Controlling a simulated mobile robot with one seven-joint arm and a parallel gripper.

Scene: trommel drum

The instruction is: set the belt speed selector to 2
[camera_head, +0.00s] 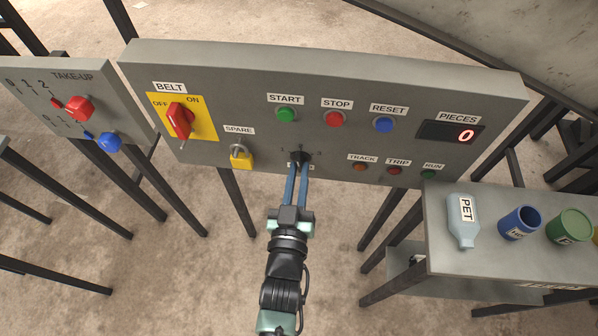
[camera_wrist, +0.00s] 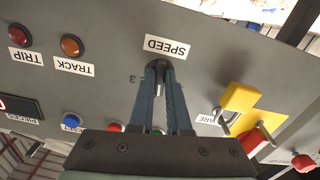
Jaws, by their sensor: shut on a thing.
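The belt speed selector is a small black knob (camera_head: 301,156) low in the middle of the large grey panel. In the wrist view, which is upside down, the black knob (camera_wrist: 159,66) sits below the SPEED label (camera_wrist: 166,46). My gripper (camera_head: 298,168) reaches up to it with two blue fingers, shut on the knob from both sides. In the wrist view the fingertips (camera_wrist: 159,72) flank the knob. A digit 3 (camera_wrist: 132,78) shows beside it; the other scale marks and the knob's pointer are hidden or too small to read.
The red BELT switch (camera_head: 180,120) and the SPARE padlock (camera_head: 241,157) are left of the knob. TRACK (camera_head: 360,167) and TRIP (camera_head: 394,170) lamps are to its right. A side table (camera_head: 440,240) with a PET bottle (camera_head: 463,222) stands at the right.

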